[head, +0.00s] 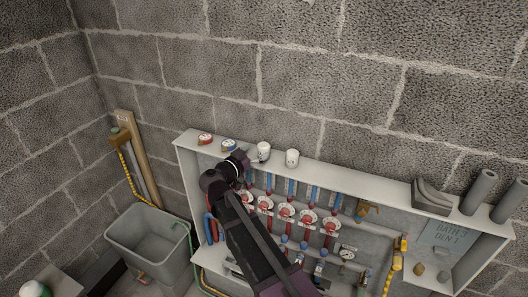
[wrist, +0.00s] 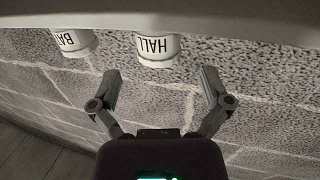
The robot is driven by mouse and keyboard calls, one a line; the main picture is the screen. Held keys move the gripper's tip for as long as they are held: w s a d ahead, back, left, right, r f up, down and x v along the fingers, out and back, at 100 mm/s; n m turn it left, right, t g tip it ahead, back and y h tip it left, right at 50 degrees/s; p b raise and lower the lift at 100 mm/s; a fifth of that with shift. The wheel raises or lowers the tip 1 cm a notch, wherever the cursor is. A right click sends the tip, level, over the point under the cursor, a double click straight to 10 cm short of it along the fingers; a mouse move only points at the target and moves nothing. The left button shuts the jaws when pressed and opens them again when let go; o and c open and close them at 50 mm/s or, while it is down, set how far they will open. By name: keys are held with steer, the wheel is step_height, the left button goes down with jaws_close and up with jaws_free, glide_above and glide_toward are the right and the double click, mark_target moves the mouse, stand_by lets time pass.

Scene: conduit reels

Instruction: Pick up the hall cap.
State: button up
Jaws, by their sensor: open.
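The hall cap (wrist: 157,50) is white with black "HALL" lettering. It stands on the shelf top, which appears at the top of the wrist view. In the head view the hall cap (head: 264,148) is the left one of two white caps. My gripper (wrist: 160,80) is open and empty, its fingers spread to either side of the cap's line. The cap is just ahead of the fingertips, with a gap to each side. In the head view my gripper (head: 253,161) is close to the left of the cap, its fingers small and partly hidden.
A second white cap (head: 292,157), lettered "BA" in the wrist view (wrist: 73,43), stands beside it. Red and blue round items (head: 205,139) lie at the shelf's left end. Grey tubes (head: 479,191) stand at its right. A block wall backs the shelf (head: 350,176).

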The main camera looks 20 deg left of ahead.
mark_target(260, 149)
steer(key=shift+x, duration=2.05)
steer(key=shift+f, duration=0.15)
steer(key=c, duration=1.2)
